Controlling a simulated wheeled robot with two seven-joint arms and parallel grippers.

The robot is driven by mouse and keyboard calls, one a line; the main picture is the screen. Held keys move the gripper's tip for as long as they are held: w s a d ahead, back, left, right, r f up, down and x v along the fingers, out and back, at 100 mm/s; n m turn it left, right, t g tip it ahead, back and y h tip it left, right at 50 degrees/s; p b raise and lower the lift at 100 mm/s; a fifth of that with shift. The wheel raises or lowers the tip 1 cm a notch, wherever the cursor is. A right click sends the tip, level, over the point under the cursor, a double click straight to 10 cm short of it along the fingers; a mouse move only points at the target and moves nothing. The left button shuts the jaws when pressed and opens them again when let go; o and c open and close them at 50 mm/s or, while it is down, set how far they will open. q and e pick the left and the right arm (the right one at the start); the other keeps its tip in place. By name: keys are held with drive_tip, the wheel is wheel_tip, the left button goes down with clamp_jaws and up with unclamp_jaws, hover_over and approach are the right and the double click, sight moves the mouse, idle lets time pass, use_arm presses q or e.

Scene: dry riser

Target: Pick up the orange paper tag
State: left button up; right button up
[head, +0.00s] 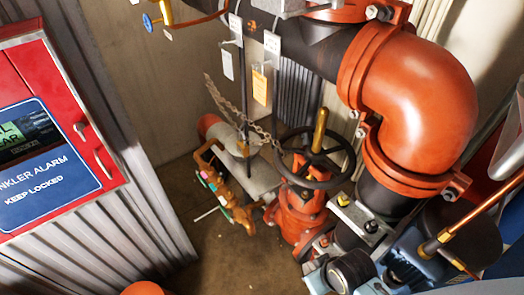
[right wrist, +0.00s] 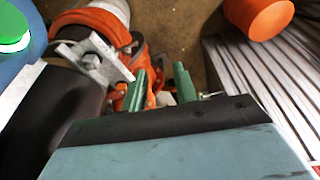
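The orange paper tag (head: 260,84) hangs upright in the head view, below the dark horizontal pipe and left of the ribbed dark panel. A white tag (head: 227,62) hangs to its left. My right gripper (right wrist: 160,84) shows in the right wrist view as two green fingertips standing apart, with nothing seen held between them. The orange tag does not show in that view. I cannot make out the right gripper's fingertips in the head view. My left gripper is not in view.
A black handwheel (head: 314,157) on a red valve and a hanging chain (head: 235,115) are below the tag. A large red pipe elbow (head: 420,95) fills the right. A red alarm cabinet (head: 60,130) stands left. Bare floor (head: 225,262) shows at the bottom.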

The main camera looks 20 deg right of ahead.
drive_tip(key=w+a+r+n+t+y+p, duration=0.3)
drive_tip(key=w+r+t, duration=0.4)
drive_tip(key=w+r, duration=1.25)
drive_tip(key=m+t+y, duration=0.1)
drive_tip(key=t+y, duration=0.2)
drive_tip(key=t, duration=0.4)
approach(256, 82)
drive_tip(key=w, duration=0.4)
drive_tip(key=x, duration=0.2)
drive_tip(key=a+x, duration=0.1)
drive_tip(key=x, duration=0.2)
drive_tip(key=shift+a+r+p, duration=0.1)
drive_tip(key=shift+a+p, duration=0.1)
drive_tip(key=shift+p, duration=0.15)
drive_tip(key=shift+w+a, duration=0.2)
drive_tip(key=shift+w, duration=0.4)
clamp_jaws()
